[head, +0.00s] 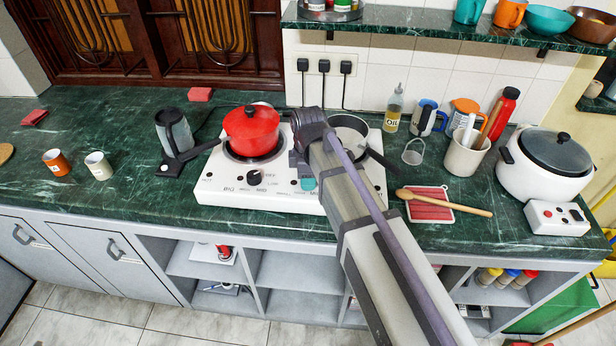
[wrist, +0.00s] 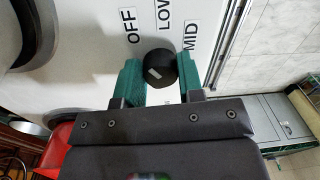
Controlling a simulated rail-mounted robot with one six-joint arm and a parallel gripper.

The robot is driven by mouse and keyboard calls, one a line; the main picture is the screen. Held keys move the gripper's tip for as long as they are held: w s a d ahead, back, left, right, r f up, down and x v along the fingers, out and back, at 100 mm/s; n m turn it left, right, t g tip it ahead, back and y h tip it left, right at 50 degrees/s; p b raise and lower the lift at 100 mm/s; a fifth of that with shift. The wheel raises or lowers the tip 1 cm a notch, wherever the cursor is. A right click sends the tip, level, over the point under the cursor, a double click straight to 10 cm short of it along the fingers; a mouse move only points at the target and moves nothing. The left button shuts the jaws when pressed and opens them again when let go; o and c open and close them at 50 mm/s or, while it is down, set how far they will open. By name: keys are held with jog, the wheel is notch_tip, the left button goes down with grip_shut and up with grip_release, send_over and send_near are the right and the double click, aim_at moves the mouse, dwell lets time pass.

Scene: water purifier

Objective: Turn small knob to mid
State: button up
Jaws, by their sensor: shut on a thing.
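The white two-burner stove (head: 215,187) stands on the green marble counter. In the wrist view, the small black knob (wrist: 160,68) is between the teal fingers of my gripper (wrist: 161,76), one on each side, and they are shut on it. A short white mark shows on the knob's face; I cannot tell which label it points to. The labels OFF, LOW and MID (wrist: 190,36) are printed beside the knob. In the head view my gripper (head: 308,184) is at the stove's front right, and my arm hides the small knob.
The big knob (head: 254,178) is left of my gripper. A red pot (head: 251,131) sits on the left burner and a pan (head: 351,130) on the right one. A wooden spoon (head: 445,203) lies over a red mat to the right.

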jog(key=m, duration=0.4)
jog(key=shift+m, duration=0.4)
jog(key=m, duration=0.5)
jog(key=shift+s, duration=0.1)
jog(key=m, duration=0.4)
jog(key=shift+m+y, duration=0.3)
jog(key=shift+m, duration=0.1)
jog(key=m, duration=0.4)
jog(key=shift+s+t, duration=0.1)
jog(key=shift+t, duration=0.2)
jog(key=shift+m, duration=0.4)
jog(key=o, duration=0.9)
